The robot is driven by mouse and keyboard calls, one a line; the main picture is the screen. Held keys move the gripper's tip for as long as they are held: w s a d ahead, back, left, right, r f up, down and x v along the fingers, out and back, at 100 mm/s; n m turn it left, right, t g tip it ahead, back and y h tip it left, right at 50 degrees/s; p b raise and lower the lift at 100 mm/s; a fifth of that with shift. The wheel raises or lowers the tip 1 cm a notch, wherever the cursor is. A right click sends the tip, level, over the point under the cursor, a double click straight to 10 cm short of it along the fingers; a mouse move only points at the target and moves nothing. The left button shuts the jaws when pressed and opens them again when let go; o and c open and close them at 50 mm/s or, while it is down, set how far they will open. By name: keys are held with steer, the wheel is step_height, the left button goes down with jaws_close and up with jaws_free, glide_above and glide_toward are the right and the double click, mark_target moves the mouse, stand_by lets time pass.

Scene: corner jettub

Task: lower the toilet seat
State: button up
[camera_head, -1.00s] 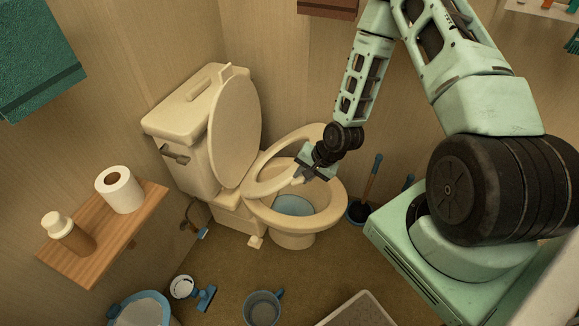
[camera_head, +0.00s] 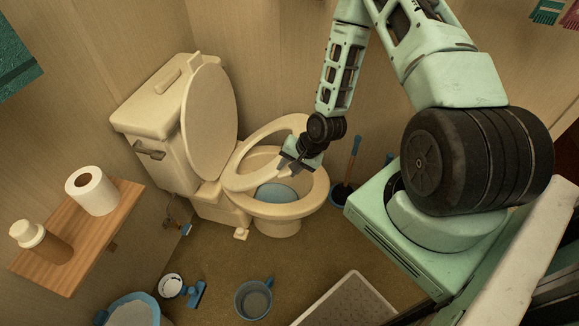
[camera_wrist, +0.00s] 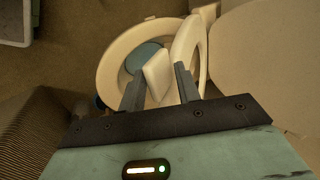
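The cream toilet seat (camera_head: 240,181) is a ring tilted partway up above the bowl (camera_head: 314,195), apart from the upright lid (camera_head: 210,120). The exact contact is partly hidden.
A wooden shelf (camera_head: 100,243) with a paper roll (camera_head: 91,190) and a bottle (camera_head: 40,241) is at left. A blue mug (camera_head: 253,299), a blue bin (camera_head: 132,311) and a pale tray (camera_head: 350,303) are on the floor. A toilet brush (camera_head: 350,165) stands right of the bowl.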

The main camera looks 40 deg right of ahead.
steer(key=shift+r, duration=0.1)
steer(key=p+v, duration=0.2)
steer(key=v, duration=1.5)
steer(key=shift+p, duration=0.35)
steer(key=shift+r, duration=0.15)
steer(key=a+r+n+g+h, duration=0.2)
steer(key=a+r+n+g, duration=0.1)
steer(key=a+r+n, duration=0.9)
steer(key=s+a+r+n+g, duration=0.1)
steer(key=s+a+r+n, duration=0.5)
steer(key=s+a, duration=0.7)
step_height(320, 180, up, 3)
steer(key=shift+s+a+f+h, duration=0.1)
steer(key=shift+s+a+h, duration=0.25)
steer(key=shift+a, duration=0.4)
